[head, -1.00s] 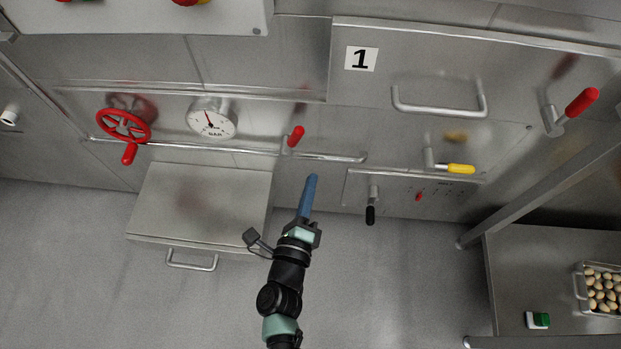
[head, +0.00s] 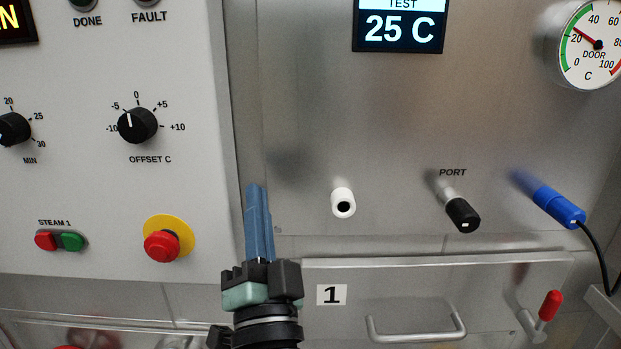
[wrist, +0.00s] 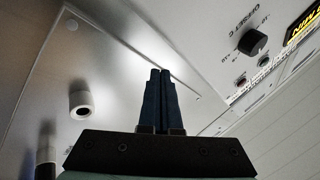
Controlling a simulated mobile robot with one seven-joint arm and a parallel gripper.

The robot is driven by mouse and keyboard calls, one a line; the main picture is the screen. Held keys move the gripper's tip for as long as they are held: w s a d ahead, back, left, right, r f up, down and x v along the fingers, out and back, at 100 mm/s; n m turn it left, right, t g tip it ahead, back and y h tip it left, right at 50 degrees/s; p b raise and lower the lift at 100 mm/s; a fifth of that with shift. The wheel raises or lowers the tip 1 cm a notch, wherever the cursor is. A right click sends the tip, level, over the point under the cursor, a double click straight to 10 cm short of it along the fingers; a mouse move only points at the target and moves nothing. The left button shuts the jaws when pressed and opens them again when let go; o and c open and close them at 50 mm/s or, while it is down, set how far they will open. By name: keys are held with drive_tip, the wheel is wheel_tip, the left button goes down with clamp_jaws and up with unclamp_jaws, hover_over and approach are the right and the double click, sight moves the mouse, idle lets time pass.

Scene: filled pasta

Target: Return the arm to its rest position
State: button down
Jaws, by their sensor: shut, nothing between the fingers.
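My gripper (head: 257,190) is upright in the head view, in front of the steel machine front, just right of the white control panel's edge. Its blue fingers are together with nothing between them. In the wrist view the fingers (wrist: 161,75) also sit side by side and empty, with the panel and steel wall behind. I cannot tell exactly how far the fingertips are from the wall.
The white control panel (head: 110,215) carries dials and a red stop button (head: 162,246). To the right are a white port (head: 343,203), a black port (head: 462,214) and a blue plug (head: 559,206) with a cable. Below is a door with a handle (head: 416,328).

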drive_tip(key=s+d+r+n+t+h, duration=0.1)
drive_tip(key=s+d+r+n+h, duration=0.15)
drive_tip(key=s+r, duration=0.4)
drive_tip(key=s+d+r+n+t+h+p, duration=0.1)
drive_tip(key=s+d+r+n+t, duration=0.15)
drive_tip(key=r, duration=0.75)
drive_tip(key=s+d+r+n+t+h, duration=0.1)
drive_tip(key=s+d+r+n, duration=0.15)
drive_tip(key=s+r, duration=0.45)
wheel_tip(320, 180, up, 22)
drive_tip(key=w+a+p, duration=0.1)
drive_tip(key=w+p, duration=0.1)
drive_tip(key=p, duration=1.9)
drive_tip(key=shift+p, duration=0.35)
drive_tip(key=shift+a+f+g, duration=0.1)
drive_tip(key=shift+f+g, duration=0.05)
drive_tip(key=shift+g, duration=0.1)
